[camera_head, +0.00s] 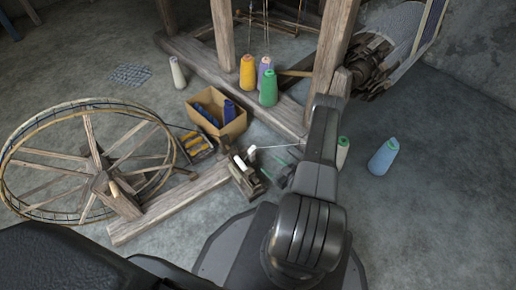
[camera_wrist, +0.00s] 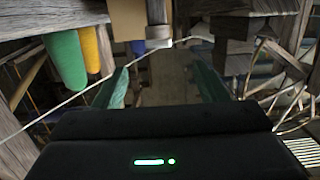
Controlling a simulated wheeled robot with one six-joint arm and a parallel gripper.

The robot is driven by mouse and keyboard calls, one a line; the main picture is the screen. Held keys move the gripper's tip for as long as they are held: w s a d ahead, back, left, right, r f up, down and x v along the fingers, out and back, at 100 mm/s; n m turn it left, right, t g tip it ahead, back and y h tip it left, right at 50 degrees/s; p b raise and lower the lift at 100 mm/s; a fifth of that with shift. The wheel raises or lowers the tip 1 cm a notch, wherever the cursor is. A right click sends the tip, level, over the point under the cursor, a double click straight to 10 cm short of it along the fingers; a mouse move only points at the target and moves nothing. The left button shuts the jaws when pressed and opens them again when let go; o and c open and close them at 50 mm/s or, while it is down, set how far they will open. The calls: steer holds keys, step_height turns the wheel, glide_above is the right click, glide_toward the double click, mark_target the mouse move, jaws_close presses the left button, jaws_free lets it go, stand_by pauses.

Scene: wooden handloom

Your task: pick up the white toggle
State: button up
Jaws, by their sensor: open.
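A small white toggle (camera_head: 252,150) shows in the head view at the end of a thin pale cord, beside a small wooden device on the floor frame. In the wrist view a white piece that looks like the toggle (camera_wrist: 158,43) sits at the top middle, with pale cord running off to the left. My gripper (camera_head: 278,166) is open, its greenish fingers partly blurred in the head view, a little right of the toggle. In the wrist view the fingers of my gripper (camera_wrist: 160,84) stand apart with nothing between them; the toggle appears beyond their tips.
A cardboard box (camera_head: 236,127) with blue spools stands close behind the toggle. A spinning wheel (camera_head: 95,165) is at left. Green cone (camera_head: 268,88), yellow cone (camera_head: 248,72) and loom posts (camera_head: 333,50) stand behind.

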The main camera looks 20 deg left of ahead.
mark_target(253, 150)
steer(key=shift+w+r+b+x, duration=0.15)
steer(key=shift+b+x, duration=0.7)
steer(key=shift+x, duration=1.45)
steer(key=shift+r+b+x, duration=0.2)
steer(key=shift+b+x, duration=0.7)
steer(key=shift+x, duration=1.4)
steer(key=shift+w+r+b+x, duration=0.15)
steer(key=shift+b+x, duration=0.7)
steer(key=shift+x, duration=1.45)
steer(key=shift+s, duration=0.1)
steer(key=c, duration=1)
